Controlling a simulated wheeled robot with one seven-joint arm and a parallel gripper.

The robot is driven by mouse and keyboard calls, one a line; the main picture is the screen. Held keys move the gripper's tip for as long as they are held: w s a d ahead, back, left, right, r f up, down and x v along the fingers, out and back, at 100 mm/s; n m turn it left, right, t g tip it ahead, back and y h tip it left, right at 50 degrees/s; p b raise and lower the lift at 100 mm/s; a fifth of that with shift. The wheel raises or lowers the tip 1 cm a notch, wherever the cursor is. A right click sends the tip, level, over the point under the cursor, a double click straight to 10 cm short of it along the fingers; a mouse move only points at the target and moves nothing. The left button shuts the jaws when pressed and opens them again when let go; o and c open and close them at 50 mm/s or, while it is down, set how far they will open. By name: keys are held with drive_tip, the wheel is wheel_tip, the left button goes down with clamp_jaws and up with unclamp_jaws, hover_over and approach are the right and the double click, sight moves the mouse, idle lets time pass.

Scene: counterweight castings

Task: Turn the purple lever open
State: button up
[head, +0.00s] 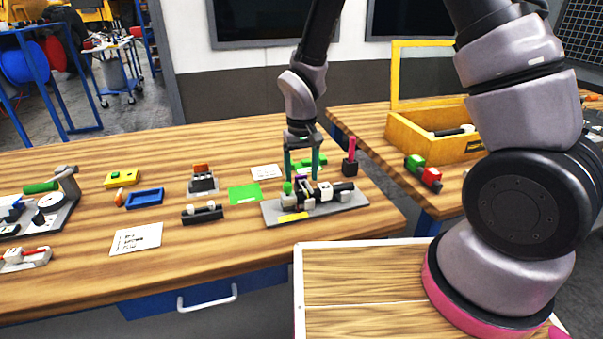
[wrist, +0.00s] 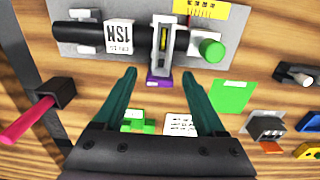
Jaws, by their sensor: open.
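The purple lever (wrist: 158,82) has a pale arm that runs up across the valve fixture in the wrist view. Its purple end points toward my gripper. In the head view a little of the purple (head: 299,178) shows between my fingers. My gripper (wrist: 161,76) is open, with its two green fingers apart and nothing between the pads. In the wrist view the fingertips lie left and right of the purple end; I cannot tell the gap in depth. The gripper in the head view (head: 302,172) points down over the fixture's grey base plate (head: 345,203).
The fixture carries a black pipe (wrist: 78,38) and a green knob (wrist: 211,50). A pink-handled block (head: 350,166) stands just behind it. A green card (head: 244,193), black connector (head: 202,213) and blue frame (head: 145,196) lie leftward. A yellow box (head: 430,140) stands on the right table.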

clamp_jaws()
drive_tip(key=n, duration=0.4)
drive_tip(key=shift+d+n, duration=0.1)
drive_tip(key=shift+n, duration=0.3)
drive_tip(key=n, duration=0.4)
drive_tip(key=shift+w+n, duration=0.15)
drive_tip(key=shift+n, duration=0.15)
drive_tip(key=n, duration=0.4)
drive_tip(key=shift+w+n, duration=0.1)
drive_tip(key=shift+n, duration=2)
